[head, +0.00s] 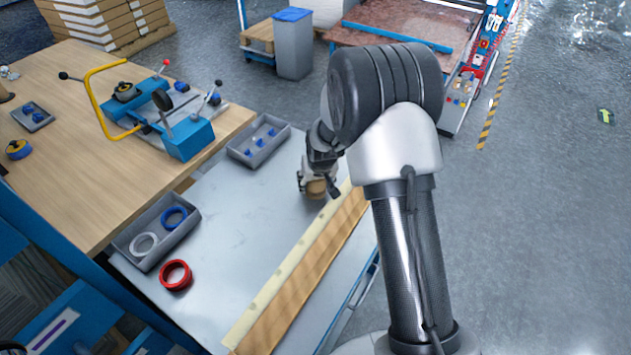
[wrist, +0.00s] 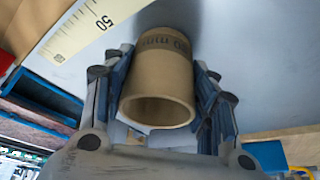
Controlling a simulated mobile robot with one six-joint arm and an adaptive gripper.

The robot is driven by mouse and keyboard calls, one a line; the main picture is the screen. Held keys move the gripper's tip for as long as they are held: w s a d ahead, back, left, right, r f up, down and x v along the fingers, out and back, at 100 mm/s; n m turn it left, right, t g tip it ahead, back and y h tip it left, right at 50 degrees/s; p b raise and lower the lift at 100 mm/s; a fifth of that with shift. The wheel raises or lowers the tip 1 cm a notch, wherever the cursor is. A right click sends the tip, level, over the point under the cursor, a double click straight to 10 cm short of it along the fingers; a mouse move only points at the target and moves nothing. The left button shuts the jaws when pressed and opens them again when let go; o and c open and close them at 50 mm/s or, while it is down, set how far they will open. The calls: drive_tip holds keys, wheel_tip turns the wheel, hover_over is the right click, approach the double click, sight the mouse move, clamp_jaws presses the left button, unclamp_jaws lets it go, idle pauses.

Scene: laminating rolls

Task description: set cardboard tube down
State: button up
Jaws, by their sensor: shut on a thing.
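A short tan cardboard tube (wrist: 160,78) with dark print around its far end sits between the two fingers of my gripper (wrist: 163,100) in the wrist view. The fingers press on it from both sides, and its open end faces the camera. In the head view my gripper (head: 316,187) is low over the grey metal table (head: 235,225), beside the long ruler strip. The tube (head: 316,188) shows there only as a small brown patch, mostly hidden by the gripper. I cannot tell whether it touches the table.
A ruler strip (head: 290,265) runs along the table's right edge. A red ring (head: 175,275), a tray with rings (head: 150,232) and a tray with blue pieces (head: 258,141) lie to the left. A blue clamping device (head: 185,135) stands on the wooden table (head: 75,155). The grey table's middle is clear.

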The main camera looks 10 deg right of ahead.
drive_tip(key=o, duration=1)
drive_tip(key=shift+f, duration=0.1)
